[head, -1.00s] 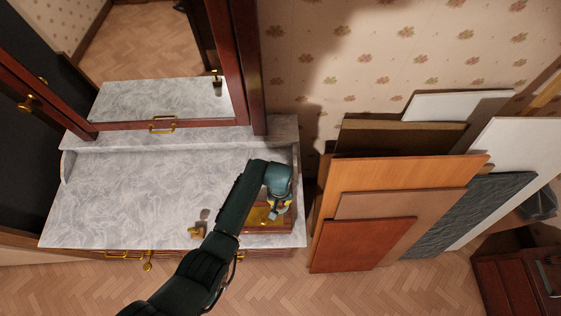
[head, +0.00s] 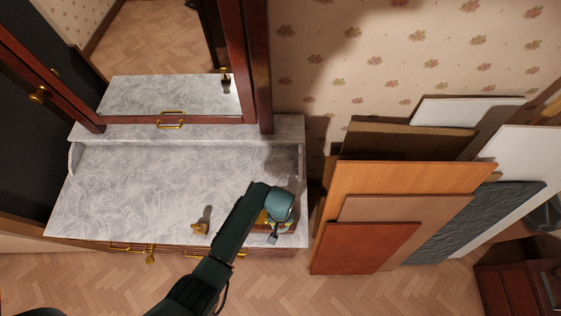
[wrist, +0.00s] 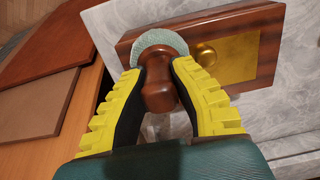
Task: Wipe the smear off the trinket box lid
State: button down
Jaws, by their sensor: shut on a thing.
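My gripper (wrist: 158,72) has yellow ribbed fingers shut on the dark red-brown wooden handle (wrist: 160,92) of a round tool. The tool's head is a pale green, fuzzy pad (wrist: 158,46). The trinket box (wrist: 268,22) is reddish wood with a brass panel (wrist: 238,62) and a round knob in its lid. The pad is beside or over the lid's left part in the wrist view; contact cannot be told. In the head view my gripper (head: 276,226) covers much of the box (head: 258,228). I cannot make out a smear on the visible brass.
The box is at the front right of a grey marble dresser top (head: 150,190). A small brass object (head: 200,228) stands left of my arm. A mirror rises behind. Leaning boards (head: 400,200) crowd the right side.

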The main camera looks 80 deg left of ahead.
jog(key=shift+f, duration=0.3)
dwell(0.5)
jog(key=shift+w+a, duration=0.25)
jog(key=shift+a, duration=0.9)
jog(key=shift+w+a, duration=0.2)
jog(key=shift+a, duration=0.95)
jog(key=a, duration=0.1)
jog(key=a+r, duration=0.1)
jog(key=a, duration=0.1)
jog(key=w+a+r, duration=0.1)
jog(key=shift+a+r, duration=0.15)
jog(key=shift+a, duration=0.15)
jog(key=shift+w+d, duration=0.1)
